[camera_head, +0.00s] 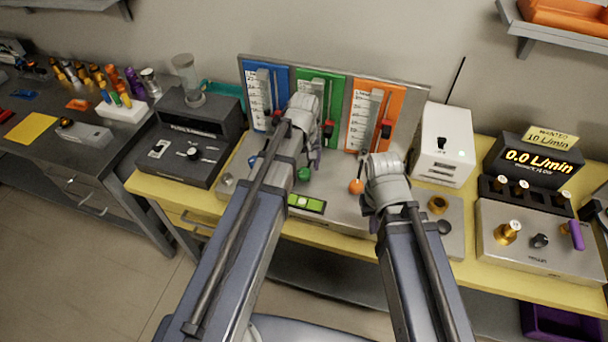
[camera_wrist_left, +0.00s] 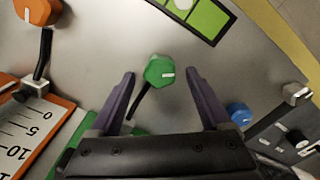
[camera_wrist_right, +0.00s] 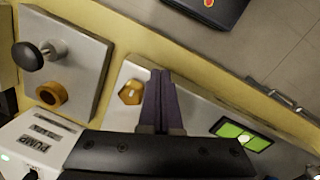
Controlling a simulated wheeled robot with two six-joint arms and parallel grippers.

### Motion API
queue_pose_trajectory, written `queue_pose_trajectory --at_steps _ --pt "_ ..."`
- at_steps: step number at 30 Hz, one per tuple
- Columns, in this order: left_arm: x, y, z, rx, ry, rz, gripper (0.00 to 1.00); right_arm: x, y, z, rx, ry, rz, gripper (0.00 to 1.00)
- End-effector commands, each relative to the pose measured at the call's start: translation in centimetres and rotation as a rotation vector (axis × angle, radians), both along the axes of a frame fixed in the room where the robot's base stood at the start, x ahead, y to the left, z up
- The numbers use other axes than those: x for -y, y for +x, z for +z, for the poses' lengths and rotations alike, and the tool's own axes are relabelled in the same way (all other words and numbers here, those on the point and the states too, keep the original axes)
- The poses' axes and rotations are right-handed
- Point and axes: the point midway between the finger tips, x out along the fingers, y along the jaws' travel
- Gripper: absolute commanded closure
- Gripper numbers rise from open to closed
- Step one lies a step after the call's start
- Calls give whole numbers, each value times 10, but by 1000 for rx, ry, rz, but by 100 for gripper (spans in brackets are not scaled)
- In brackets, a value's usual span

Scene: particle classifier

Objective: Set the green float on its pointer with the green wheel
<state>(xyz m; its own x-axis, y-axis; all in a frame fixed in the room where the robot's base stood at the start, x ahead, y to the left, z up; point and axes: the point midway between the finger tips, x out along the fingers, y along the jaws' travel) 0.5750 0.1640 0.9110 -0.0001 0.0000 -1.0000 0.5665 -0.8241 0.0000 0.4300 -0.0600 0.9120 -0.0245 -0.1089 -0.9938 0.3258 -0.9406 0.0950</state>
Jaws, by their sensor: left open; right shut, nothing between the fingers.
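The green wheel (camera_head: 304,174) sits on the metal panel below the green gauge board (camera_head: 323,82). In the left wrist view, the green wheel (camera_wrist_left: 160,70) lies between the spread purple fingers of my left gripper (camera_wrist_left: 161,76), with a gap on each side. A red pointer (camera_head: 328,129) shows at the right of the green board. My left arm covers part of the green scale, and I cannot make out the green float. My right gripper (camera_wrist_right: 161,74) is shut and empty, beside a brass hex fitting (camera_wrist_right: 131,92).
A blue wheel (camera_wrist_left: 239,113) and an orange wheel (camera_head: 356,186) flank the green one. A green level (camera_head: 306,203) lies in front. A white pump box (camera_head: 444,143) and a flow display reading 0.0 L/min (camera_head: 538,161) stand to the right.

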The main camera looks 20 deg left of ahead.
Motion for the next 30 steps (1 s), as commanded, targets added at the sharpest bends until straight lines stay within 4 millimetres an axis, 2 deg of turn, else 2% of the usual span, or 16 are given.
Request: queue_pose_trajectory --at_steps 2,11,30 --pt "0 0 -8 0 0 0 18 0 0 -8 0 0 0 100" --pt "0 0 -8 0 0 0 18 0 0 -8 0 0 0 100" --pt "0 0 -8 0 0 0 89 0 0 -8 0 0 0 100"
